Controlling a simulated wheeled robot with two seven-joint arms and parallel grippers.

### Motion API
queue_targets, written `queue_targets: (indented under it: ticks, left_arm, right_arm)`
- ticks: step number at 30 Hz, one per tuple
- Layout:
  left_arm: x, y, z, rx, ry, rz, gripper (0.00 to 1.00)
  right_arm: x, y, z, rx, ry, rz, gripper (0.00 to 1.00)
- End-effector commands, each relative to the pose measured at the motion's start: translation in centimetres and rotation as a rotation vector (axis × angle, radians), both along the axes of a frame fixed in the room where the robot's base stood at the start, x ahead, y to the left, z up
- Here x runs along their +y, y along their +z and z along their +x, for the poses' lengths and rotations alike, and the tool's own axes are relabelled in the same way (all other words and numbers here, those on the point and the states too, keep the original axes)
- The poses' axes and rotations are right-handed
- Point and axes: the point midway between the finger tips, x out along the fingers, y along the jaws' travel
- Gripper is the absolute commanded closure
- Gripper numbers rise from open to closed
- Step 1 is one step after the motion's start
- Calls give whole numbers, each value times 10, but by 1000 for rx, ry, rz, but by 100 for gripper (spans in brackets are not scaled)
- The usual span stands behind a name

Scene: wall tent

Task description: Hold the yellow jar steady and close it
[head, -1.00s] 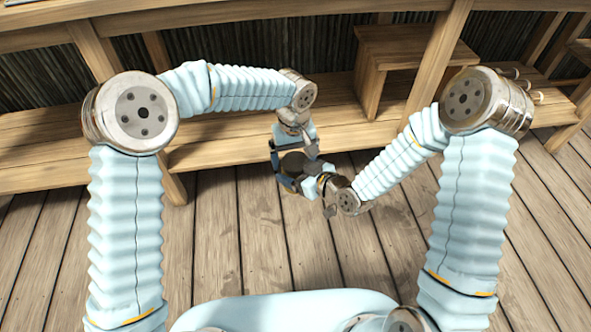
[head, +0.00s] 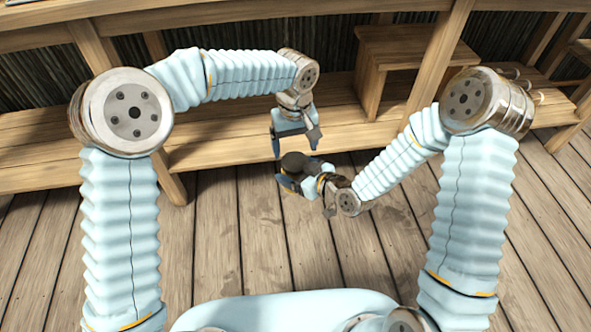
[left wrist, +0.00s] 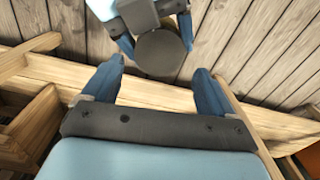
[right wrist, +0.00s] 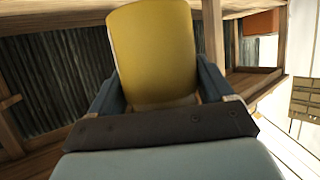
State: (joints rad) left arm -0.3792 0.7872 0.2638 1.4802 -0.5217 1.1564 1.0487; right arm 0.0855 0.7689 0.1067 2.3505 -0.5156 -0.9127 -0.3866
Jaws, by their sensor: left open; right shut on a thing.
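The yellow jar (right wrist: 155,50) is between the fingers of my right gripper (right wrist: 156,78), which is shut on its sides. In the head view a dark round lid (head: 296,163) sits at the jar's top, and it also shows in the left wrist view (left wrist: 160,53). The lid looks level and covers the top; I cannot tell how tightly it sits. My left gripper (head: 295,146) is open and empty, apart from the lid and just behind it in the head view. In the left wrist view the lid lies just beyond its fingertips (left wrist: 158,66).
A wooden bench (head: 225,145) runs along the back behind the grippers, with a wooden box-like stand (head: 415,50) on it at the right. The plank floor (head: 240,245) below the jar is clear.

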Motion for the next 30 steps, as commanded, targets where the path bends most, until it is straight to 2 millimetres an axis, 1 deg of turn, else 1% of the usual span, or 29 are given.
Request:
queue_targets:
  ticks: [4,8,12,16,21,30]
  left_arm:
    - [-1,-1,-3,16,94,19,16]
    - [0,2,-6,27,280,36,16]
    - [0,14,-4,19,483,31,16]
    - [-1,26,-2,6,615,13,16]
    - [0,33,0,-1,681,-2,16]
    - [0,31,0,0,681,-1,16]
  right_arm:
    - [0,0,0,0,0,0,100]
    - [0,0,0,0,0,0,100]
    - [0,0,0,0,0,0,100]
    - [0,0,0,0,0,0,100]
    - [0,0,0,0,0,0,100]
    - [0,0,0,0,0,0,100]
